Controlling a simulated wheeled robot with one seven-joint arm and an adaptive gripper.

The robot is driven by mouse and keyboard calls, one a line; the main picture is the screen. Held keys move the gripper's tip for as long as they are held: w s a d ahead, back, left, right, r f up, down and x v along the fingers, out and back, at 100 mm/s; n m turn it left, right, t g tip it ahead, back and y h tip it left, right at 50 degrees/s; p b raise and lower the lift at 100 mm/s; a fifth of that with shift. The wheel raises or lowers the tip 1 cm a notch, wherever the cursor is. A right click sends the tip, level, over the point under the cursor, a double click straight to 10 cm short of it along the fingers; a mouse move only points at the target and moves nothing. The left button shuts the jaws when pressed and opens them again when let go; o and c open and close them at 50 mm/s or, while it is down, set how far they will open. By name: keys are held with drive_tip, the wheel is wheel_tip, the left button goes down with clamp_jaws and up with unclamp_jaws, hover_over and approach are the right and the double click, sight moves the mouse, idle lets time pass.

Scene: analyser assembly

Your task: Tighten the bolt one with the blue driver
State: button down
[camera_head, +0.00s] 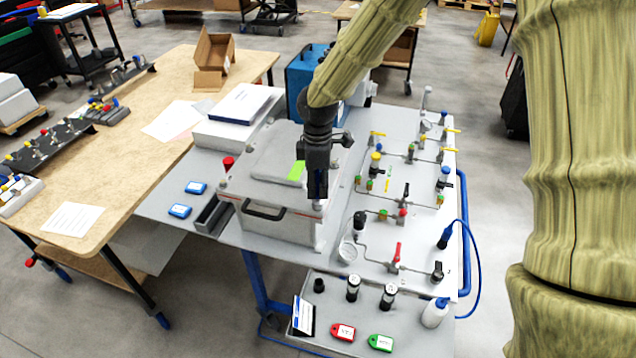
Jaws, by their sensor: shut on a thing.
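My gripper (317,180) points down over the front right corner of the white analyser box (262,190). It is shut on a thin dark blue tool that looks like the blue driver (320,188), held upright. The fingers hide most of the driver. The driver's lower end is at or just above the corner of the box lid, where a bolt (318,205) partly shows. I cannot tell whether the tip touches the bolt or which number this bolt has.
Valves and pipes stand on the panel (410,225) to the right. A lower shelf (420,330) in front holds bottles and red and green tags. A red-topped item (228,163) and blue boxes (196,188) are left of the analyser box. A wooden table (110,165) stands further left.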

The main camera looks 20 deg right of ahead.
drive_tip(key=m, duration=0.5)
drive_tip(key=shift+r, duration=0.1)
drive_tip(key=m+p, duration=0.1)
drive_tip(key=m, duration=0.3)
drive_tip(key=m+p, duration=0.1)
drive_tip(key=m, duration=0.3)
drive_tip(key=shift+m, duration=0.3)
drive_tip(key=m+p, duration=0.1)
drive_tip(key=m, duration=0.3)
drive_tip(key=c, duration=1.1)
unclamp_jaws()
drive_tip(key=shift+d, duration=0.1)
clamp_jaws()
